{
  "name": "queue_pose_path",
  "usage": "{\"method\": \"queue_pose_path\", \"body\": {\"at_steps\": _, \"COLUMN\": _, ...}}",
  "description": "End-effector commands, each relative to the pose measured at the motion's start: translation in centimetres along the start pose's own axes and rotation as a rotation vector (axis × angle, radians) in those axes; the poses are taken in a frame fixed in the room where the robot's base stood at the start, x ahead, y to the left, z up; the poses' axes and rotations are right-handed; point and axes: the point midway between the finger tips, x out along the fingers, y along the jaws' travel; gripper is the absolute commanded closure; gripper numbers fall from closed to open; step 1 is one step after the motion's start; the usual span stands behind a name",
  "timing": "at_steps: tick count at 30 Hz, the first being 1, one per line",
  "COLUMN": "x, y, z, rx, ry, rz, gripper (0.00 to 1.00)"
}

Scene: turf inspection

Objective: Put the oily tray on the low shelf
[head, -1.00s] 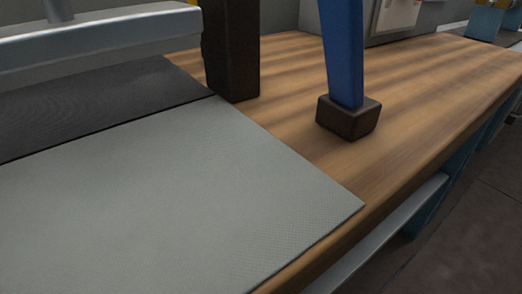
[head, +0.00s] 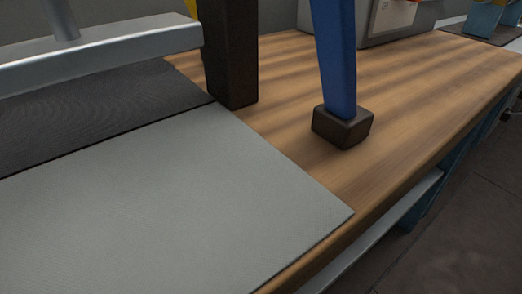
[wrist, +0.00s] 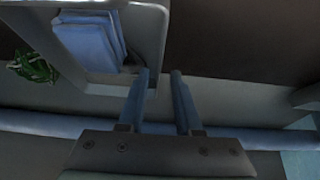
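In the wrist view, a grey tray (wrist: 160,32) with a raised rim is at the upper left, cut off by the top edge. Folded blue cloths lie in it; I cannot tell whether it is oily. My gripper (wrist: 160,73) is open, with a clear gap between its fingers. The left fingertip overlaps the tray's lower right corner, and the right fingertip is to the right of its side wall. I cannot tell whether either touches. In the head view, a grey low shelf (head: 375,240) shows under the bench. My gripper is not in the head view.
A wooden bench (head: 420,110) carries a grey mat (head: 180,200), a dark mat (head: 90,110) and a blue leg with a dark foot (head: 343,127). In the wrist view, a crumpled green thing (wrist: 33,68) lies left of the tray, and a blue bar (wrist: 50,122) runs across.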

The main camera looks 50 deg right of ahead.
Motion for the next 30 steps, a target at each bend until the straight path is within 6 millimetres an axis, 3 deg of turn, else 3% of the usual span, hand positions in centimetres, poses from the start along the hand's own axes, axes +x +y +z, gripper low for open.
{"method": "queue_pose_path", "body": {"at_steps": 1, "x": -1.9, "y": 0.0, "z": -0.3, "rx": 0.0, "ry": -0.001, "rz": 0.001, "gripper": 0.67}}
{"method": "queue_pose_path", "body": {"at_steps": 3, "x": -3.4, "y": -0.1, "z": -0.3, "rx": 0.0, "ry": -0.001, "rz": 0.0, "gripper": 0.67}}
{"method": "queue_pose_path", "body": {"at_steps": 12, "x": -7.8, "y": 0.0, "z": -0.2, "rx": -0.001, "ry": 0.0, "rz": -0.001, "gripper": 0.67}}
{"method": "queue_pose_path", "body": {"at_steps": 30, "x": -8.2, "y": 0.0, "z": 0.0, "rx": 0.0, "ry": 0.0, "rz": -0.001, "gripper": 0.67}}
